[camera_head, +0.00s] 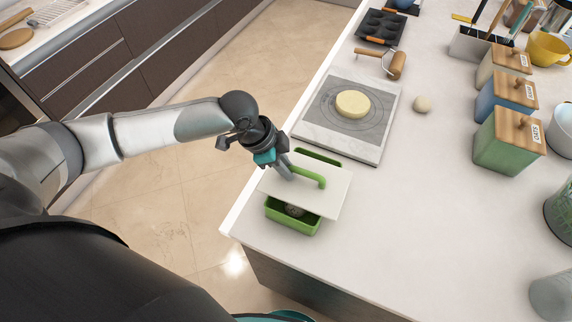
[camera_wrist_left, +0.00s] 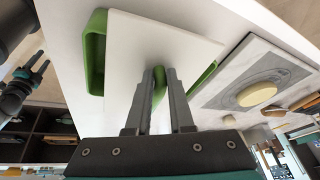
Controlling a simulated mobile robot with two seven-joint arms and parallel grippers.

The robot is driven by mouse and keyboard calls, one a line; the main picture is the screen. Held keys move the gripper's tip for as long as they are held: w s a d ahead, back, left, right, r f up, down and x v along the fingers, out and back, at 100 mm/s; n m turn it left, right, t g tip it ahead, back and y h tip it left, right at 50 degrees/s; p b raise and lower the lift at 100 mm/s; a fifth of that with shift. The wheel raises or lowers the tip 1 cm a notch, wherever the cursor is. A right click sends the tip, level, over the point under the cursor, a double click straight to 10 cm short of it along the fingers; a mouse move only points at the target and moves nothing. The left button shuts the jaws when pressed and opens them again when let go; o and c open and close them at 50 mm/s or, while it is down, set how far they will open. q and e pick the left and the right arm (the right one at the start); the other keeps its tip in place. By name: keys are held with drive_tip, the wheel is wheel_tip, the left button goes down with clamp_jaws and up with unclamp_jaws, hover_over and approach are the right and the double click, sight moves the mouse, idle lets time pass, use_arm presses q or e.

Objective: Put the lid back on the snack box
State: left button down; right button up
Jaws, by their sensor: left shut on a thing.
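The lid (camera_head: 325,200) is a white flat plate with a green handle (camera_head: 312,176). My left gripper (camera_head: 290,172) is shut on that handle and holds the lid over the green snack box (camera_head: 290,226). The lid is turned askew to the box, and the box's near and far ends show past it. A dark round item (camera_head: 294,210) shows inside the near end. In the left wrist view, the fingers (camera_wrist_left: 158,90) close around the handle, and the box (camera_wrist_left: 96,50) shows beyond the lid.
A marble board (camera_head: 355,135) with a pale dough disc (camera_head: 352,104) lies behind the box. The counter's left edge is close to the box. Counter to its right is clear.

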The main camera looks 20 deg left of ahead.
use_arm(q)
drive_tip(key=shift+r+p, duration=0.1)
drive_tip(key=shift+p, duration=0.25)
drive_tip(key=shift+f+p, duration=0.2)
drive_tip(key=shift+p, duration=0.1)
idle(1.1)
drive_tip(key=shift+p, duration=0.35)
idle(0.3)
idle(0.4)
drive_tip(key=shift+c, duration=1.2)
unclamp_jaws()
